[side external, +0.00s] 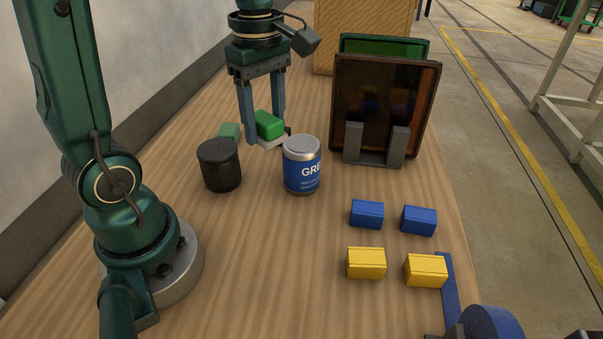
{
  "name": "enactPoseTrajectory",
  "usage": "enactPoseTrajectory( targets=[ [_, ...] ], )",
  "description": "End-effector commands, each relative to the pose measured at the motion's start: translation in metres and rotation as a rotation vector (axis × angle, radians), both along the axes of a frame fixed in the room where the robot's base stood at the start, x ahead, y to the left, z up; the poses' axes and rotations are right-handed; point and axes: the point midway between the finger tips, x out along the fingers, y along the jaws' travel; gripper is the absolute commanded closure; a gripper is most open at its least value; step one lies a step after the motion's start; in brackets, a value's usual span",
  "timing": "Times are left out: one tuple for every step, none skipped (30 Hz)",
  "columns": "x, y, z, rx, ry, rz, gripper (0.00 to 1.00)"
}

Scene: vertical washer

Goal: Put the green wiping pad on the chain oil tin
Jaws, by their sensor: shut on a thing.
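My gripper (267,137) points down behind the tins, shut on a bright green pad (268,123) with a pale underside. Whether the pad touches the table is hard to tell. A duller green block (229,130) sits to its left, partly hidden behind a black cylindrical tin (219,168). The black tin shows no readable label. No visible label reads chain oil. The pad is behind and between the two tins, apart from both tops.
A dark amber panel (385,105) stands in a grey holder (375,148) at the right, with a green-edged panel (410,47) behind it. Several blue (367,214) and yellow (366,263) blocks lie at front right. The wooden table (270,260) is clear at front centre.

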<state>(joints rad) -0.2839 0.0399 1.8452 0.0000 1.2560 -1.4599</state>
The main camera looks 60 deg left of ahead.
Motion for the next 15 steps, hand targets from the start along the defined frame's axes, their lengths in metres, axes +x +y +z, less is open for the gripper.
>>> enactPoseTrajectory(
  targets=[
    [-0.005,0.017,0.003,0.0,-0.002,0.095,0.98],
    [-0.008,0.025,0.005,0.0,-0.002,0.145,0.98],
    [-0.012,0.035,0.007,0.001,-0.003,0.209,0.98],
    [-0.015,0.043,0.009,0.001,-0.002,0.254,0.98],
    [-0.019,0.05,0.01,0.0,-0.001,0.298,0.98],
    [-0.023,0.059,0.012,0.001,-0.002,0.352,0.98],
    [-0.026,0.066,0.013,0.001,-0.002,0.388,0.98],
    [-0.03,0.071,0.015,0.001,-0.002,0.421,0.98],
    [-0.034,0.078,0.016,0.001,-0.002,0.459,0.98],
    [-0.037,0.083,0.017,0.001,-0.002,0.485,0.98],
    [-0.04,0.088,0.018,0.001,-0.001,0.509,0.98],
    [-0.043,0.093,0.019,0.001,-0.001,0.536,0.98],
    [-0.045,0.096,0.019,0.001,-0.001,0.554,0.98],
    [-0.047,0.099,0.02,0.0,-0.001,0.569,0.98],
    [-0.049,0.102,0.021,0.0,-0.001,0.585,0.98]
  ],
)
